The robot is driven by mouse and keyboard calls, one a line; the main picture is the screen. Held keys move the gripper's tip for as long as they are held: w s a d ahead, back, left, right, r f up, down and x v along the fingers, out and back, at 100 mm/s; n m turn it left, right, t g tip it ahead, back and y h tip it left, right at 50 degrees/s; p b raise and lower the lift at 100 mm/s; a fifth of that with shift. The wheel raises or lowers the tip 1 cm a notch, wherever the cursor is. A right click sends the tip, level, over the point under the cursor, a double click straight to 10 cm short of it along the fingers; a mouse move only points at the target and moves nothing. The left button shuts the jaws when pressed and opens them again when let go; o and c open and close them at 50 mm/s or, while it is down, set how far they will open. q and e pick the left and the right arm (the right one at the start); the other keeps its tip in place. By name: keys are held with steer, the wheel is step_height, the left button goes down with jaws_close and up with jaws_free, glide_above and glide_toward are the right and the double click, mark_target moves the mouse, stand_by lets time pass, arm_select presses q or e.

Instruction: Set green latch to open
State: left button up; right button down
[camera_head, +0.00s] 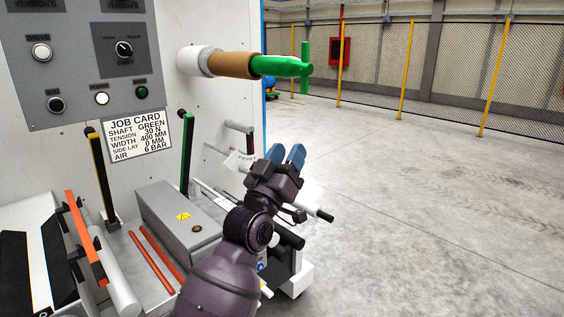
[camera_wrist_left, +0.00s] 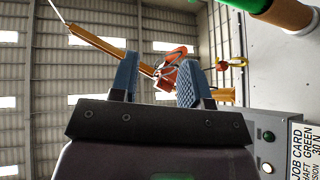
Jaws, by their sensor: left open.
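A green shaft end (camera_head: 283,67) sticks out to the right from a brown core (camera_head: 238,65) on the machine's grey wall. A short green upright bar (camera_head: 305,66) crosses its tip; I cannot tell for certain that it is the latch. A separate upright green lever (camera_head: 187,150) stands on the machine lower left. My left gripper (camera_head: 285,155) is open and empty, below the shaft end and apart from it, with its blue fingers pointing up. In the left wrist view, the green part (camera_wrist_left: 247,4) shows at the top edge, past the open fingers (camera_wrist_left: 158,80).
A job card (camera_head: 138,135) and control panel (camera_head: 98,60) are on the wall. A grey box (camera_head: 180,225) and orange rail (camera_head: 85,238) lie lower left. An orange hoist hook (camera_wrist_left: 172,62) hangs overhead. Floor (camera_head: 420,200) to the right is clear.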

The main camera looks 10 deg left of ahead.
arm_select(q)
steer(key=shift+s+a+f, duration=0.2)
steer(key=shift+f, duration=0.3)
arm_select(e)
steer(key=shift+s, duration=0.1)
